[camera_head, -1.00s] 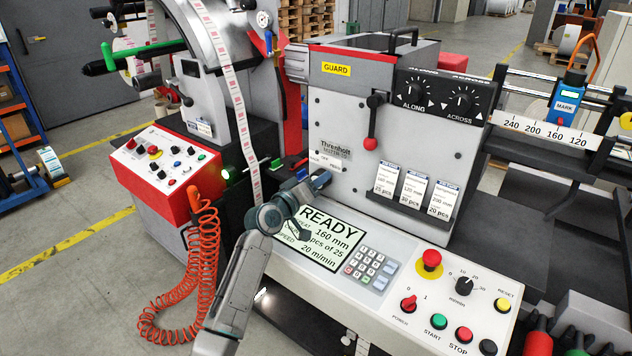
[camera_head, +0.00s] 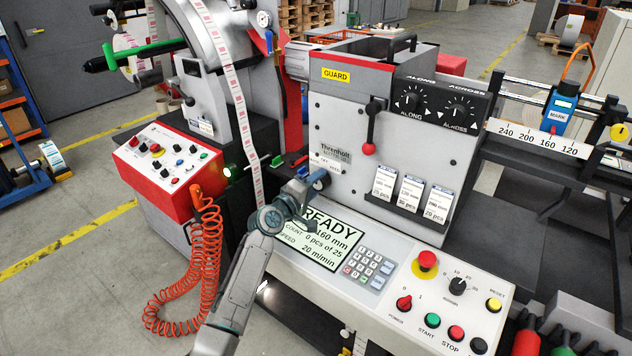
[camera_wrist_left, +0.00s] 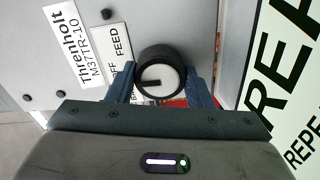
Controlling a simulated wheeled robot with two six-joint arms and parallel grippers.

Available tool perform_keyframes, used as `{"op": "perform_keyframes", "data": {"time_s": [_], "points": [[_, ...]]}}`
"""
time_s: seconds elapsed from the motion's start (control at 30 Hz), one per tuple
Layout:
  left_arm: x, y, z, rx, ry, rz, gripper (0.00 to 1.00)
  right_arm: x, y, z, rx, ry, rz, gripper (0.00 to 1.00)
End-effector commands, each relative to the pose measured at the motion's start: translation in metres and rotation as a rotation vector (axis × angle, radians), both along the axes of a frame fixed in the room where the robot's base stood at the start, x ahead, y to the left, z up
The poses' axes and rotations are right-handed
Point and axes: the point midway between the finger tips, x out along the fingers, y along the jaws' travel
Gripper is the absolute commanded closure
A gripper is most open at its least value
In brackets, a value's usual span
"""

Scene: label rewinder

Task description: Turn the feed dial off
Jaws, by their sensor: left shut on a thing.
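The feed dial (camera_wrist_left: 160,81) shows in the left wrist view as a black ring with a white face. Its dark pointer mark lies left of centre in that picture, toward a white plate lettered FEED (camera_wrist_left: 116,50), with OFF partly hidden below. My left gripper (camera_wrist_left: 160,87) is shut on the dial, one blue finger on each side of it. In the head view, my left gripper (camera_head: 318,180) is at the lower left of the grey machine front, and the dial is largely hidden there.
The READY screen (camera_head: 325,238) and keypad (camera_head: 363,266) lie close beside the gripper. A red-knobbed lever (camera_head: 369,148) hangs above right. A red control box (camera_head: 165,172) with a coiled orange cable (camera_head: 205,250) stands left. A label strip (camera_head: 243,115) runs down nearby.

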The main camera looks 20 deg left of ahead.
Motion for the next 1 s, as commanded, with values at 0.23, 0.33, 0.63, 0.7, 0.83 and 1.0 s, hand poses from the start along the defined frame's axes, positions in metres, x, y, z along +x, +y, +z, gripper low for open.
{"op": "perform_keyframes", "data": {"time_s": [0.23, 0.33, 0.63, 0.7, 0.83, 1.0], "points": [[-0.0001, 0.0000, -0.0006, -0.021, 0.009, 0.000, 0.76, 0.0006, 0.0001, 0.0016, 0.000, 0.000, 0.000, 0.64], [-0.0001, 0.0000, -0.0007, -0.021, 0.009, 0.000, 0.76, 0.0007, 0.0003, 0.0016, 0.000, 0.000, 0.000, 0.64], [-0.0001, 0.0000, -0.0007, -0.020, 0.008, 0.000, 0.32, 0.0008, 0.0037, 0.0012, 0.004, 0.000, -0.002, 0.64], [-0.0001, 0.0000, -0.0006, -0.020, 0.008, 0.000, 0.32, 0.0008, 0.0048, 0.0012, 0.005, 0.000, -0.001, 0.64], [-0.0001, 0.0000, -0.0004, -0.021, 0.008, 0.000, 0.32, 0.0009, 0.0059, 0.0011, 0.006, 0.000, -0.002, 0.64], [-0.0056, 0.0024, -0.0016, -0.019, 0.008, 0.000, 0.32, 0.0009, 0.0057, 0.0000, 0.006, -0.001, -0.002, 0.64]]}}
